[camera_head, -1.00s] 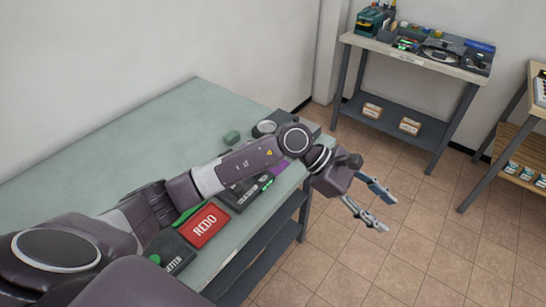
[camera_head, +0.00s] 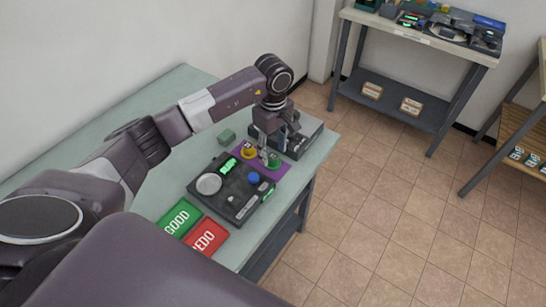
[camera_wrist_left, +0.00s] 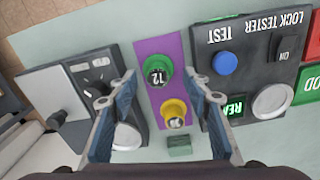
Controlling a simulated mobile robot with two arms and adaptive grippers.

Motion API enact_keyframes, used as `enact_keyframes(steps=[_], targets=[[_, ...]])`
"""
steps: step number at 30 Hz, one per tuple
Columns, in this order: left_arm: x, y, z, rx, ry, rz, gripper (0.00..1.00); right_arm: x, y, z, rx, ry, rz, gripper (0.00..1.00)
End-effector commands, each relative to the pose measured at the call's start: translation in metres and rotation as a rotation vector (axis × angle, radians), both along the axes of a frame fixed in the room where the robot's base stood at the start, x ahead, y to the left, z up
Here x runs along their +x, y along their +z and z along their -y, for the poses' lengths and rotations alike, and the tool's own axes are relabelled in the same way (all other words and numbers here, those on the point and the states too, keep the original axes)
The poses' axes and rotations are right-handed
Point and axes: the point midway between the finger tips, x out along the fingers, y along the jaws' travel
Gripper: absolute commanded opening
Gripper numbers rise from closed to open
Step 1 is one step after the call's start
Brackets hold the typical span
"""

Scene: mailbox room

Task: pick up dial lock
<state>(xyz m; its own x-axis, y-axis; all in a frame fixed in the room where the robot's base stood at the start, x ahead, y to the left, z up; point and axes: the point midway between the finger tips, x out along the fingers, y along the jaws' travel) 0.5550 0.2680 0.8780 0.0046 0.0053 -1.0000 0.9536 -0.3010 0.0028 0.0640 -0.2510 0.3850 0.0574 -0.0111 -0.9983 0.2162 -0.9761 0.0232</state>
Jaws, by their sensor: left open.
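Two round dial locks sit on a purple mat (camera_wrist_left: 147,46): a green one marked 12 (camera_wrist_left: 158,71) and a yellow one (camera_wrist_left: 175,113). In the head view, the green lock (camera_head: 273,162) is nearer the table's front edge and the yellow lock (camera_head: 248,151) is further left. My left gripper (camera_wrist_left: 160,82) is open and empty, pointing down over the mat. In the wrist view its fingertips lie on either side of the green lock, apart from it. In the head view the left gripper (camera_head: 268,153) partly covers the mat. My right gripper is not in view.
A black lock tester (camera_head: 232,187) is beside the mat, with green GOOD (camera_head: 180,217) and red REDO (camera_head: 206,237) plates near it. Another dark device (camera_head: 300,137) is on the mat's other side. A small green block (camera_head: 227,136) lies behind. A second workbench (camera_head: 420,45) stands further back.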

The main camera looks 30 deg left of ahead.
Motion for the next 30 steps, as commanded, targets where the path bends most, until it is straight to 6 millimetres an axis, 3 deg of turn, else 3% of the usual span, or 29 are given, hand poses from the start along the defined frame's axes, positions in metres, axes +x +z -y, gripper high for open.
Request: enact_keyframes(steps=[2,4,10,14,27,30], targets=[[-0.002,-0.01,0.0,-0.002,0.001,-0.006,0.45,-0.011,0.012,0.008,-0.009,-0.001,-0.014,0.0],[-0.001,-0.022,0.0,-0.002,0.002,-0.005,0.45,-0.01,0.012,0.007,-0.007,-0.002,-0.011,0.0],[0.0,-0.033,0.0,-0.001,0.0,0.0,0.45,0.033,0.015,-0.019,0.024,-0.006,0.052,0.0],[0.0,-0.033,0.0,-0.001,0.0,0.001,0.45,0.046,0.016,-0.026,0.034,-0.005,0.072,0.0],[0.001,-0.033,0.0,-0.001,0.0,0.001,0.0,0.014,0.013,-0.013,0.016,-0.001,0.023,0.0],[0.001,-0.032,0.0,-0.001,0.0,0.001,0.0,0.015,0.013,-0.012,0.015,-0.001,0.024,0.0]])
